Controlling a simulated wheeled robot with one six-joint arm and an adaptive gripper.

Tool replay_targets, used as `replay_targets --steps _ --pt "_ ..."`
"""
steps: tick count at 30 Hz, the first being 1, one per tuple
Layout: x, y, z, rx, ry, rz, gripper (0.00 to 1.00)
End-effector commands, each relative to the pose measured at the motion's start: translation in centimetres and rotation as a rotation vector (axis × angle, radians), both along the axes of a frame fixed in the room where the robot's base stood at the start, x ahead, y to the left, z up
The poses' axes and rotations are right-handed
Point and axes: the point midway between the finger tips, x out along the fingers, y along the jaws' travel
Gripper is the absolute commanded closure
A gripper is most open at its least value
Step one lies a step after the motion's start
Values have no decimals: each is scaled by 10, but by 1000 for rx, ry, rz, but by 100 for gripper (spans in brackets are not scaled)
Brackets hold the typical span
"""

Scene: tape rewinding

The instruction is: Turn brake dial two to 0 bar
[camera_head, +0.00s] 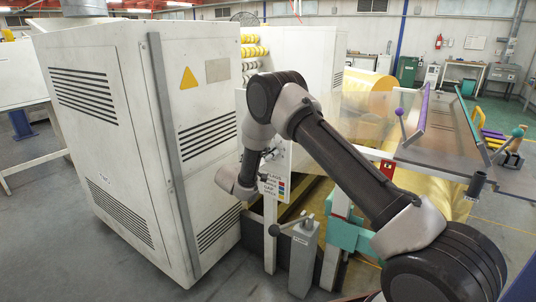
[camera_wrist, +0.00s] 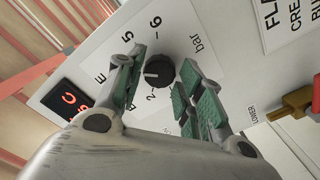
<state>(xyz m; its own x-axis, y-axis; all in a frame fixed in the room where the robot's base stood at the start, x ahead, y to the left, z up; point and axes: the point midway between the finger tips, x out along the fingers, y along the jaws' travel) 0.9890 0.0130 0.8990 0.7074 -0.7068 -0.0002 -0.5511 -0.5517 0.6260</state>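A round black dial knob (camera_wrist: 160,72) sits on a white panel in the wrist view, with printed numbers and the word "bar" around it. A pale mark on the knob points roughly left in the picture. My gripper (camera_wrist: 162,60) is open, with one green-padded finger on each side of the knob. I cannot tell if either finger touches it. Parts of the panel's lettering are hidden behind the fingers, so the dial's number and exact reading are unclear.
A small display with red characters (camera_wrist: 69,98) is beside the dial. A brass-coloured fitting (camera_wrist: 296,101) sticks out at the right. In the head view, a white cabinet (camera_head: 90,140) stands left of my arm, and a grey post with a lever (camera_head: 302,255) stands below it.

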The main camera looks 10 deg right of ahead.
Motion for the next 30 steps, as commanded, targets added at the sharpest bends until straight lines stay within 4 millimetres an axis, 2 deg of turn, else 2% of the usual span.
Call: replay_targets --steps 1,3,4,17,30 --pt "0 0 0 0 0 0 78" --pt "0 0 0 0 0 0 91" --pt "0 0 0 0 0 0 92" --pt "0 0 0 -63 63 0 92" --pt "0 0 -1 -324 326 0 92"
